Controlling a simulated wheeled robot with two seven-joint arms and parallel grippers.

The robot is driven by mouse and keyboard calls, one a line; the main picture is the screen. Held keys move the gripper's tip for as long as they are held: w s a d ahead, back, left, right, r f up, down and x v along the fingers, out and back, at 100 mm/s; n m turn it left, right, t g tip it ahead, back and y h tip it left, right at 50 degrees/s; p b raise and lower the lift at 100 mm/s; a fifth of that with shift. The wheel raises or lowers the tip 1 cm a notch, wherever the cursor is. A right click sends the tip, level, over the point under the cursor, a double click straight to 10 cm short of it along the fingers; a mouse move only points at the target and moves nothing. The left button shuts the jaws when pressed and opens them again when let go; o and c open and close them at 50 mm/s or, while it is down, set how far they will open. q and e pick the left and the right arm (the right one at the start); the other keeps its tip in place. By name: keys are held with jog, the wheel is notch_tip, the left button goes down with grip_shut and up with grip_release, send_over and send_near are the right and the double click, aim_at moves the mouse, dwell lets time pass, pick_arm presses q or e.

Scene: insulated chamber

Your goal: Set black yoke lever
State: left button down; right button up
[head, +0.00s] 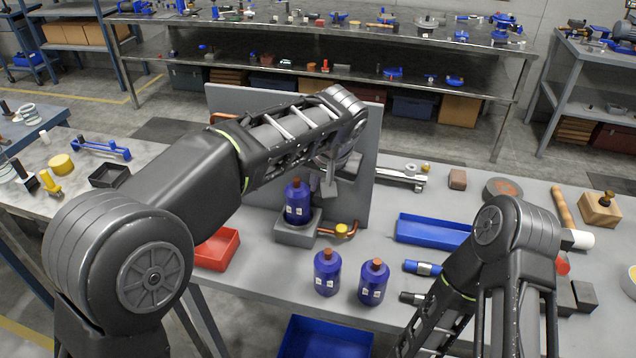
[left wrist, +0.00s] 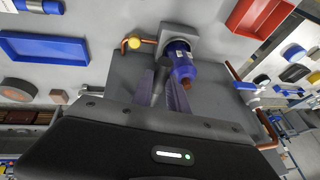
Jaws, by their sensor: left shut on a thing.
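A grey upright panel (head: 362,190) stands on the bench, with a blue bottle (head: 298,200) seated in a grey holder (head: 295,235) before it. My left gripper (head: 328,188) is close to the panel, just right of that bottle's neck. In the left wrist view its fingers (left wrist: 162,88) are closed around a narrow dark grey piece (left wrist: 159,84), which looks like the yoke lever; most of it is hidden. The bottle (left wrist: 180,62) shows just beyond the fingers, its brown cap near the right one. My right gripper is out of view.
Copper pipes (head: 345,231) come out beside the holder. Two blue bottles (head: 327,272) (head: 374,282) stand in front. A red tray (head: 217,250) is at left, a blue tray (head: 432,231) at right. My right forearm covers the bench's right front.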

pick_arm(q)
jog(key=c, duration=1.3)
grip_release()
jog(key=shift+d, duration=0.1)
jog(key=b+v, duration=0.1)
jog(key=v, duration=0.6)
jog(key=shift+s+r, duration=0.2)
jog(key=shift+r, duration=0.15)
